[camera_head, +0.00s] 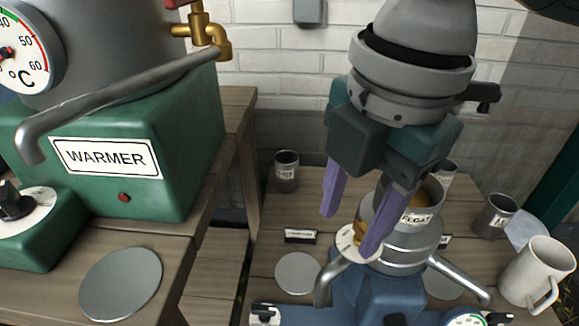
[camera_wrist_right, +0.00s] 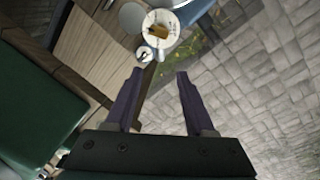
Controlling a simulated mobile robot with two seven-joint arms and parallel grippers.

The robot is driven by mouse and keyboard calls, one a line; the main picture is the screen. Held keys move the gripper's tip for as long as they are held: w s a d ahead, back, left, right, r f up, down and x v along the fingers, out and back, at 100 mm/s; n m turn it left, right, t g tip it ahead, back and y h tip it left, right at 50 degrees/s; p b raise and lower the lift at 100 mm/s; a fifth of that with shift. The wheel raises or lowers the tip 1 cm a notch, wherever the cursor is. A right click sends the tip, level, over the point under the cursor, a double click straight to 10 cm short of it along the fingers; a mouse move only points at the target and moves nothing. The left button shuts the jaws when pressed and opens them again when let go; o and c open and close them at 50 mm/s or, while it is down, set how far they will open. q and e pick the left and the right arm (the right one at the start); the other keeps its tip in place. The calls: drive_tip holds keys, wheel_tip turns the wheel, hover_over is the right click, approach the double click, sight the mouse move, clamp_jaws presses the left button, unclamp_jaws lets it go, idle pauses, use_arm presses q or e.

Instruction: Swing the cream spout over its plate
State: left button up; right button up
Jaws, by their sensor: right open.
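The separator has a blue base (camera_head: 375,297), a silver bowl (camera_head: 405,247) and a label reading FLOAT. A left spout (camera_head: 334,279) and a right spout (camera_head: 461,281) slope down from it. A round grey plate (camera_head: 298,273) lies left of the left spout's tip; another plate (camera_head: 443,286) lies partly hidden under the right spout. I cannot read which spout is for cream. My left gripper is out of view.
A green warmer (camera_head: 185,155) with a gauge and a long grey pipe (camera_head: 110,97) stands at the left, beside a grey disc (camera_head: 120,284). Dark cups (camera_head: 287,172) (camera_head: 495,215) and a white mug (camera_head: 538,272) stand around the separator. A brick wall is behind.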

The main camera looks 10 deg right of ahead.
sight(335, 265)
drive_tip(key=f+b, duration=0.1)
drive_tip(key=f, duration=0.5)
drive_tip(key=w+f+b, duration=0.1)
drive_tip(key=f, duration=0.2)
drive_tip(key=shift+f+b, duration=0.3)
drive_tip(key=shift+f, duration=0.1)
drive_tip(key=shift+w, duration=0.1)
drive_tip(key=c, duration=0.6)
clamp_jaws()
